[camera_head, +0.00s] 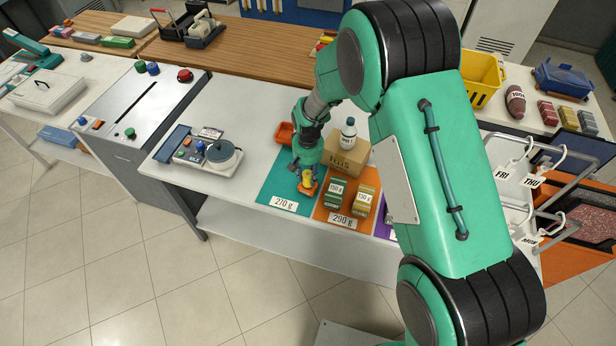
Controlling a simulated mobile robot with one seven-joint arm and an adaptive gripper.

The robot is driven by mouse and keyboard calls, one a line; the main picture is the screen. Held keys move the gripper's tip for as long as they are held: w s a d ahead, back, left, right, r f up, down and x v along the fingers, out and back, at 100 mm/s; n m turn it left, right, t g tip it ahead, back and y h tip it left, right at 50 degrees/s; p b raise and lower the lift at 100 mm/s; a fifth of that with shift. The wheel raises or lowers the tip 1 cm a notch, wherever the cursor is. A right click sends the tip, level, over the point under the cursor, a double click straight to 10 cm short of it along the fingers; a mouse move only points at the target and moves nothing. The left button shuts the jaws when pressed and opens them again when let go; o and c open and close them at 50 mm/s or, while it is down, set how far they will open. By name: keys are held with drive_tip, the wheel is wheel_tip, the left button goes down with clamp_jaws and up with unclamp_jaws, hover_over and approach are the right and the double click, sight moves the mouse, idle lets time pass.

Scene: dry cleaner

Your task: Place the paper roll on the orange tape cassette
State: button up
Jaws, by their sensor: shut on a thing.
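My gripper (306,174) points down over the teal mat (277,197), above its "270 g" label. It is shut on a small yellow thing (306,178), mostly hidden between the fingers. I cannot tell whether this is the paper roll. Directly below and touching or very near it is a small orange piece (309,188), which may be the orange tape cassette. A larger orange open-looking box (285,133) stands behind my gripper, at the back of the mat. No other paper roll is plain to see.
Right of my gripper, an orange mat (324,213) marked "290 g" bears green and yellow-green boxes. Behind them, a cardboard box (345,158) carries a white bottle (348,132). A device with a grey round top (222,154) stands to the left. Bare white tabletop lies between.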

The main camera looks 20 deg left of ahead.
sight(308, 174)
drive_tip(key=shift+f, duration=0.4)
drive_tip(key=shift+f, duration=0.15)
drive_tip(key=o, duration=1.2)
drive_tip(key=shift+c, duration=0.2)
wheel_tip(308, 174, up, 12)
drive_tip(key=shift+p, duration=0.45)
